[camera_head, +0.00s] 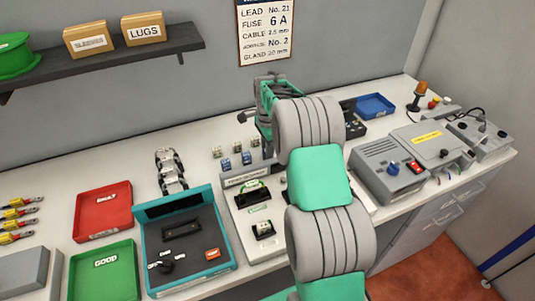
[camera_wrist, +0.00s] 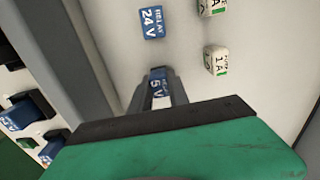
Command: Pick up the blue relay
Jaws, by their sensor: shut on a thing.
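In the wrist view my gripper (camera_wrist: 158,76) is shut on a blue relay (camera_wrist: 158,88) whose white lettering reads 5 V. Whether this relay still touches the bench I cannot tell. Another blue relay (camera_wrist: 152,23), marked 24 V, lies apart on the pale surface just beyond the fingertips. In the head view two small blue pieces (camera_head: 225,164) (camera_head: 247,158) stand on the bench left of my arm. My arm hides the gripper's fingers in that view.
White fuses (camera_wrist: 215,60) marked 1 A lie right of the fingers. In the head view a teal-framed tester (camera_head: 150,251), a red tray (camera_head: 80,224), a green tray (camera_head: 82,278) and a grey panel (camera_head: 232,190) crowd the bench. A blue tray (camera_head: 376,105) is behind right.

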